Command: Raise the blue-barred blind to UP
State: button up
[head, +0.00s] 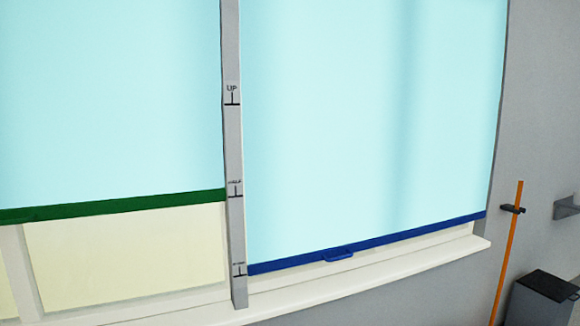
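The blue-barred blind (370,120) is a light blue sheet on the right side of the window. Its blue bar (420,233) hangs low, just above the sill, level with the lowest mark on the post. A small blue pull handle (338,254) sits on the bar near its middle. The UP mark (232,96) is high on the grey post (234,150) between the two blinds, well above the bar. A middle mark (236,189) and a lowest mark (240,269) are below it, their words too small to read surely. My gripper is not in view.
A green-barred blind (110,90) hangs left of the post, its green bar (110,207) near the middle mark. A white sill (370,282) runs below. At right, an orange pole (508,250) stands in a wall clip beside a dark box (545,296).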

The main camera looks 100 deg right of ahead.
aim_at(327, 176)
jog(key=u, duration=0.25)
jog(key=i, duration=0.75)
jog(key=z, duration=4.6)
jog(key=i, duration=0.5)
jog(key=z, duration=0.1)
jog(key=k, duration=0.5)
jog(key=z, duration=1.15)
jog(key=i, duration=0.3)
